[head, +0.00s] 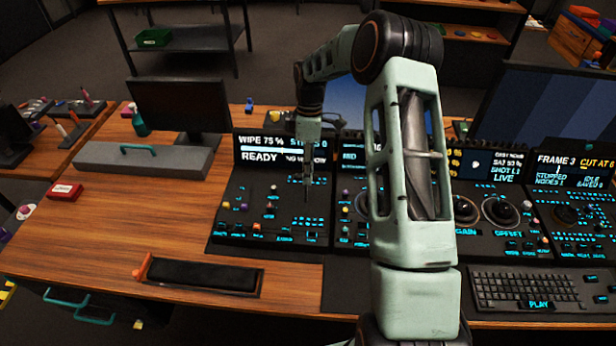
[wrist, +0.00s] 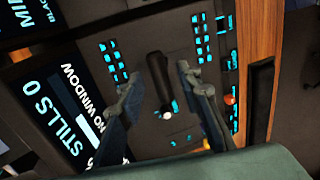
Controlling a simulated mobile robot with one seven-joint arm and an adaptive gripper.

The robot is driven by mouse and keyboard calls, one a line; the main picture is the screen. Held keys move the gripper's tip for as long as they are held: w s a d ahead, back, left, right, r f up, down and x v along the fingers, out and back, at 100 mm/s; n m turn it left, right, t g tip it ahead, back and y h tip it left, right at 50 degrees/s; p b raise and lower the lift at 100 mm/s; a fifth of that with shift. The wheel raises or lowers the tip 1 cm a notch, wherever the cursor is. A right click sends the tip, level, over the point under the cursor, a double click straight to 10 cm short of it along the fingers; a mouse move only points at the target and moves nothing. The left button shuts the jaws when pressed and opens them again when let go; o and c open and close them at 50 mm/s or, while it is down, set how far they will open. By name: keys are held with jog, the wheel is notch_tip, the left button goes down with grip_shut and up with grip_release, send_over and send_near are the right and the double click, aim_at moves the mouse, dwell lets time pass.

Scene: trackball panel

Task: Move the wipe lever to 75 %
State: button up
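The wipe lever (wrist: 158,75) shows in the wrist view as a dark handle on the black panel. It lies between the two fingers of my gripper (wrist: 160,88), with a visible gap on each side, so the gripper looks open around it. In the head view my gripper (head: 307,190) points down over the right part of the left panel (head: 232,200), and the lever cannot be made out behind it. The display (head: 262,149) above this panel reads "WIPE 75 %", "READY" and "NO WINDOW".
More panels with trackballs (head: 500,209) and lit buttons stand to the right, partly behind my arm. A keyboard (head: 538,289) lies at the front right. A grey box (head: 140,160), a monitor (head: 180,104) and a red box (head: 65,191) stand at left. Bare wood lies between.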

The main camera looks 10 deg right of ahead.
jog(key=v, duration=0.9)
